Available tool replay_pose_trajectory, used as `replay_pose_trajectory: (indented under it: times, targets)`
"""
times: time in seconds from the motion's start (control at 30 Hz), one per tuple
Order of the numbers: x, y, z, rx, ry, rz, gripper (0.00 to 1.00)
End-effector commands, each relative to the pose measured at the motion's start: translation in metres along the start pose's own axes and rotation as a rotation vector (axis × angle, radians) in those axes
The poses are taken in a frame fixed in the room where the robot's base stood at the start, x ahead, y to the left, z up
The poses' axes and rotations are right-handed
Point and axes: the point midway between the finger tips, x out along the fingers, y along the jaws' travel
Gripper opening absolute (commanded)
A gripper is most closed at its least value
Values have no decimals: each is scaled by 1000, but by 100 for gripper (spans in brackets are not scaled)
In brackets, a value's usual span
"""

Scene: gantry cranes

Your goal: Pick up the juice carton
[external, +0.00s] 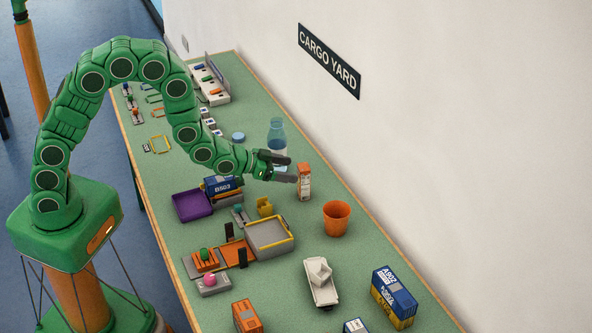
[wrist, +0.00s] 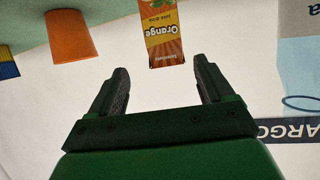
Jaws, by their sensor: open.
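The juice carton (external: 304,183) is a small upright orange and white box on the green table, near the wall side. In the wrist view the carton (wrist: 162,38) shows the word Orange upside down, beyond and between the fingertips. My gripper (external: 291,168) is at the carton's left in the external view, with its fingers pointing toward it. In the wrist view my gripper (wrist: 163,80) is open, with nothing between its fingers. A small gap seems to separate the fingertips from the carton.
A blue bottle (external: 277,142) stands behind the gripper, close to the carton. An orange cup (external: 337,218) stands in front of the carton. A grey tray (external: 270,249), a purple tray (external: 192,206) and a blue and yellow box (external: 394,297) are also on the table (external: 360,262). The wall (external: 430,170) is close behind.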

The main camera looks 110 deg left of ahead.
Motion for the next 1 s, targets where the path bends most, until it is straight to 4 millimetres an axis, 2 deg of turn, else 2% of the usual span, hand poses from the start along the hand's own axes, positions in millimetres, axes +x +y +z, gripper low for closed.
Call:
replay_pose_trajectory:
  times: [0.37,0.73,1.0]
  targets:
    - [20,-3,-4,0,3,0,81]
    - [58,-8,-8,0,2,0,81]
    - [62,-8,-8,0,1,0,81]
